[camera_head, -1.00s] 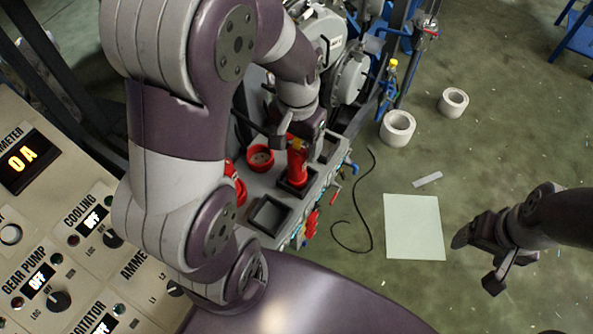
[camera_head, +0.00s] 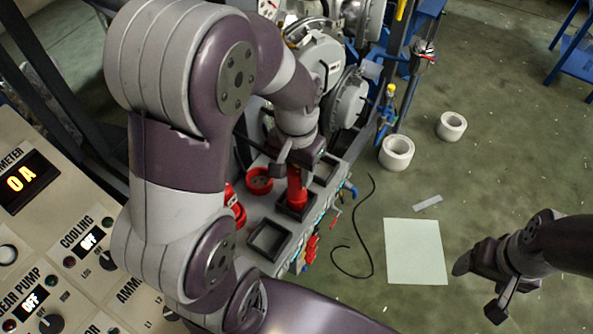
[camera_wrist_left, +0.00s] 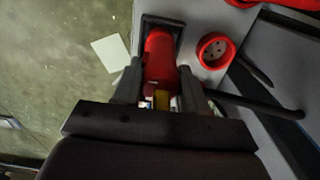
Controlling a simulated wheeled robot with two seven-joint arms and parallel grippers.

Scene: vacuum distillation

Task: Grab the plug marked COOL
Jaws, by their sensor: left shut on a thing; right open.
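A red plug (camera_head: 297,190) stands in a dark square socket frame (camera_head: 291,214) on the grey bench. My left gripper (camera_head: 297,165) is shut on it from above. In the left wrist view the red plug (camera_wrist_left: 160,58) sits between the two dark fingers of my left gripper (camera_wrist_left: 158,82). No COOL marking is readable on it in either view. My right gripper (camera_head: 478,288) is open and empty, low at the right over the floor.
A round red socket (camera_head: 259,181) lies beside the plug, and an empty dark square frame (camera_head: 269,240) is nearer. A control panel (camera_head: 50,240) fills the lower left. White rolls (camera_head: 396,152), a pale sheet (camera_head: 416,251) and a black cable (camera_head: 360,240) lie on the floor.

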